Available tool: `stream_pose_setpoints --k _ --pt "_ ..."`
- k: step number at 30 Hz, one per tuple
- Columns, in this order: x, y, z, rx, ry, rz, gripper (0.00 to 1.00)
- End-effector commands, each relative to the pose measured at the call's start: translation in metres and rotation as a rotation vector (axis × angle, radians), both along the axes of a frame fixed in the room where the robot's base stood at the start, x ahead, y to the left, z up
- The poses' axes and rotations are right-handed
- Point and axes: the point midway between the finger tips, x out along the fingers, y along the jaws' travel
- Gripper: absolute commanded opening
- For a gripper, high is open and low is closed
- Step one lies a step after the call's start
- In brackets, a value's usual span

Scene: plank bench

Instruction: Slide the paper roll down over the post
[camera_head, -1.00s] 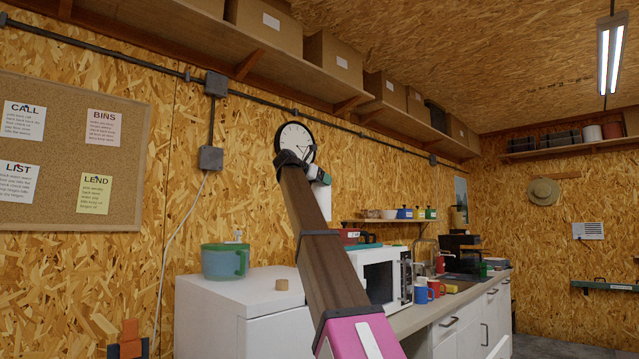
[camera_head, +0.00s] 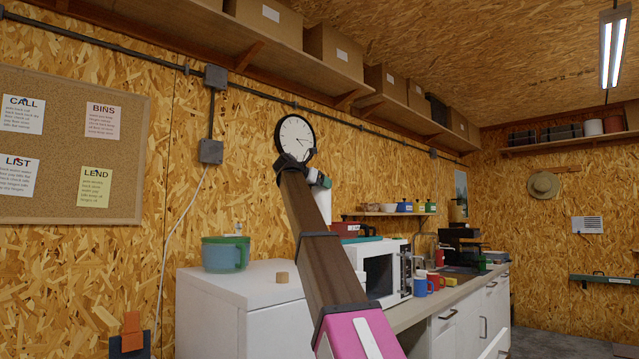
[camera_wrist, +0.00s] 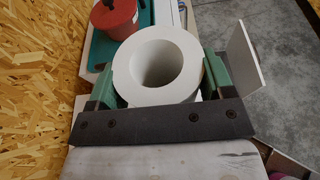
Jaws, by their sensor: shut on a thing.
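The white paper roll (camera_wrist: 175,93) is in my gripper (camera_wrist: 160,80), between its two green fingers in the wrist view. I look into its round open core, and no post shows inside it. In the head view my gripper (camera_head: 318,180) is in front of the wall, just below the clock. Part of the roll (camera_head: 325,205) shows under it, beside my arm, above the white microwave. I cannot make out the post in either view; my arm and the roll may hide it.
A red lidded pot (camera_wrist: 114,18) on a teal board is close beyond the roll; the pot (camera_head: 346,228) is above the microwave (camera_head: 382,276). Mugs stand right of the microwave.

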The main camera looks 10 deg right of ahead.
Motion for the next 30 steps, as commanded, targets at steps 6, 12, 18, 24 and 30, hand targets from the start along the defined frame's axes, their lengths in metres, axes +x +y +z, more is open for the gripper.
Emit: stream_pose_setpoints --k 6,12,18,24,30 --pt "0.000 0.000 -0.010 -0.001 0.001 0.000 0.34" --pt "0.000 0.000 -0.018 -0.001 -0.001 0.000 0.34" --pt "0.000 0.000 -0.027 0.000 -0.001 0.000 0.34" --pt "0.000 0.000 -0.035 -0.001 -0.001 0.000 0.34" --pt "0.000 0.000 -0.044 -0.001 -0.001 0.000 0.34"
